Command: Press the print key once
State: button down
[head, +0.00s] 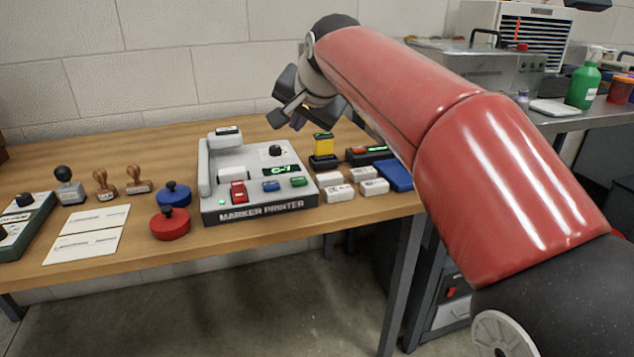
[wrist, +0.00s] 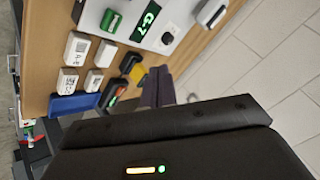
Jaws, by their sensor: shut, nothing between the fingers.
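The marker printer (head: 216,192) is a pale grey machine with a dark front, standing on the wooden table. Its lit display (head: 281,171) seems to read C-7. Along its front are a red key (head: 238,191), a blue key (head: 271,186) and a green key (head: 299,181); I cannot read which is the print key. The wrist view shows the green key (wrist: 111,21) and the display (wrist: 146,22) at the top. My gripper (head: 277,117) is shut and empty, above and behind the printer, touching no key. Its fingers (wrist: 158,84) point toward the printer in the wrist view.
Several white blocks (head: 340,193), a blue pad (head: 397,176) and a yellow-topped stamp (head: 323,146) stand right of the printer. Blue (head: 174,194) and red (head: 170,224) round-knobbed items and wooden stamps (head: 138,181) are at left. A wall rises behind.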

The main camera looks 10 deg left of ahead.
aim_at(300, 182)
jog(key=shift+f+b, duration=2.3)
jog(key=shift+f, duration=2.15)
jog(key=shift+f, duration=0.4)
